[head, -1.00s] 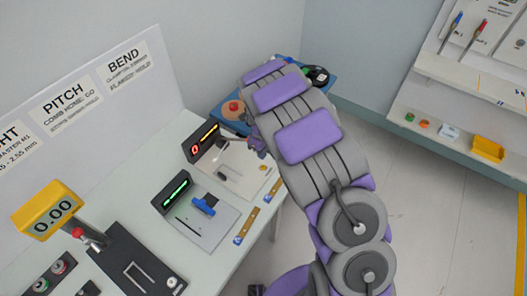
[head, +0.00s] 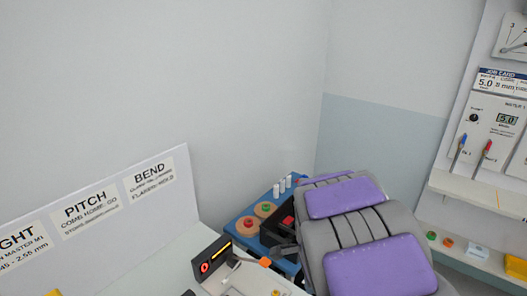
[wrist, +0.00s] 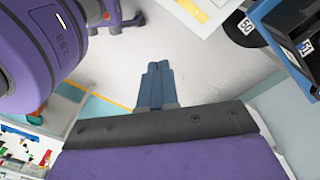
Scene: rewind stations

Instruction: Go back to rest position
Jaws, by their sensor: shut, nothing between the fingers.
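My gripper (wrist: 157,75) shows in the wrist view as two blue-grey fingers pressed together, with nothing between them. Pale floor lies beyond the fingertips. In the head view my grey and purple arm rises at the lower right and hides the gripper. It also covers part of the blue tray (head: 232,226) at the back corner.

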